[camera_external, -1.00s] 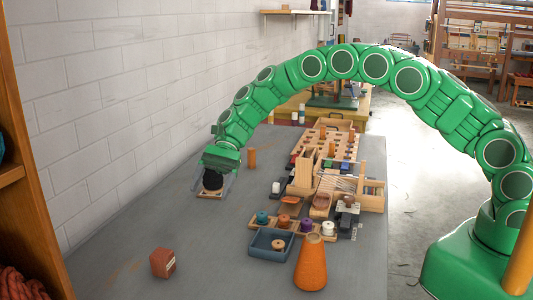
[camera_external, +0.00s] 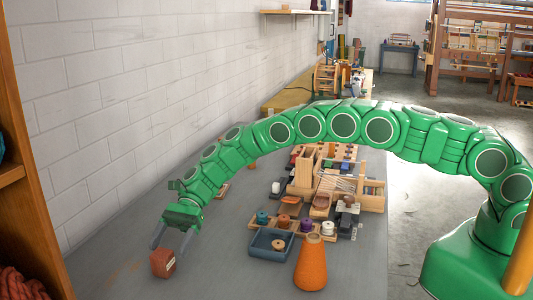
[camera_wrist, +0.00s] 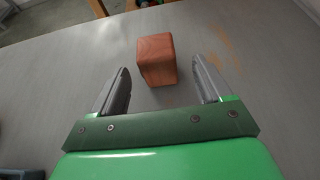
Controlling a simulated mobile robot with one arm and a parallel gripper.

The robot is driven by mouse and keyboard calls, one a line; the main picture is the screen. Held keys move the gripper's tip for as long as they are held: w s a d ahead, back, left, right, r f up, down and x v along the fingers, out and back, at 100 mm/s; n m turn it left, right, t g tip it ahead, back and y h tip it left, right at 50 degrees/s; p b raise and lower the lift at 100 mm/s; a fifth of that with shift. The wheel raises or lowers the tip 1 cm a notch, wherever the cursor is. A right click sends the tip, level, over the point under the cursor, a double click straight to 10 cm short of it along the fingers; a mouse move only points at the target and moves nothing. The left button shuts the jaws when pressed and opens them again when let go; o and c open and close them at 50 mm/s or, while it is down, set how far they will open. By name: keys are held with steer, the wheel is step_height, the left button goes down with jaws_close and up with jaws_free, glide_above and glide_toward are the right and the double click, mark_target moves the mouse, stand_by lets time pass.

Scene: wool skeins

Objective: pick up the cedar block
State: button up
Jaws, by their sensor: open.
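The cedar block (camera_external: 163,263) is a small reddish-brown block standing on the grey table at the front left in the external view. In the wrist view the cedar block (camera_wrist: 156,59) lies just beyond and between the two grey fingers. My gripper (camera_external: 171,241) is open and empty, reaching down close above the block. The wrist view shows my gripper (camera_wrist: 164,82) with its fingers wide apart, and a gap on each side of the block. I cannot tell exactly how high the fingertips are above the table.
An orange cone (camera_external: 311,263) and a blue tray (camera_external: 257,251) with a spool stand to the right of the block. Spools on wooden holders and a wooden rack (camera_external: 373,197) are farther back. The table around the block is clear. A brick wall (camera_external: 100,130) runs along the left.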

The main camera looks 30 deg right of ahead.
mark_target(158, 269)
steer(key=shift+x, duration=3.5)
steer(key=shift+s+d, duration=0.1)
steer(key=c, duration=1)
steer(key=shift+c, duration=0.2)
